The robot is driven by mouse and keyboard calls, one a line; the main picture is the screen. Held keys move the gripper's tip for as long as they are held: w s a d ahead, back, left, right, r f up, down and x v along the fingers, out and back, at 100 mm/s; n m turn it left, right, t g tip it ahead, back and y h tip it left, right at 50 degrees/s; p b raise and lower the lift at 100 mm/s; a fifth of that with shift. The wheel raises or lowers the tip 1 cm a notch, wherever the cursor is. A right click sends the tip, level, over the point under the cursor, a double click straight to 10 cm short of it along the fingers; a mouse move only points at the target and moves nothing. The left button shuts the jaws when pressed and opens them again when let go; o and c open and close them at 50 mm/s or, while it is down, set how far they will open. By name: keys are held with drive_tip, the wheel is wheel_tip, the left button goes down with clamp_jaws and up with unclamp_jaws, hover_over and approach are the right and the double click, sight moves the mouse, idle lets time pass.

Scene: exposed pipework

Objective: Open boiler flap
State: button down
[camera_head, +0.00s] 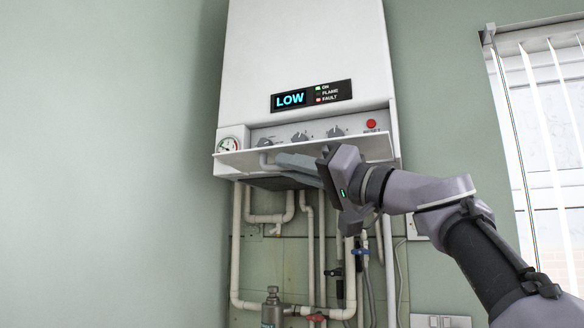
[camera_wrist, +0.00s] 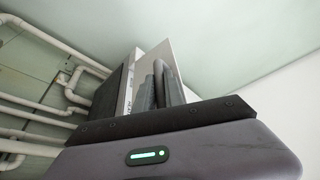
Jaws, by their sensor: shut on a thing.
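The white boiler (camera_head: 308,55) hangs on the wall in the head view. Its flap (camera_head: 235,157) is a thin white panel hinged along the bottom, tilted down and outward. Behind it the control panel shows, with dark knobs, a gauge and a red button (camera_head: 371,124). In the wrist view the flap (camera_wrist: 176,58) shows as a pale panel at my grey fingers (camera_wrist: 158,88). The fingers and the gripper body hide part of the flap.
White pipes with a blue valve handle (camera_head: 360,252) and a red valve handle (camera_head: 316,317) run below the boiler. A window with blinds (camera_head: 550,130) is at the right. Bare green wall lies to the left. A switch plate (camera_head: 440,321) is at the lower right.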

drive_tip(key=shift+w, duration=0.1)
idle(0.3)
drive_tip(key=c, duration=1.7)
unclamp_jaws()
drive_tip(key=shift+w+d+f, duration=0.1)
drive_tip(key=shift+d, duration=0.05)
drive_tip(key=b+v, duration=0.4)
drive_tip(key=v, duration=1.3)
drive_tip(key=shift+d, duration=0.1)
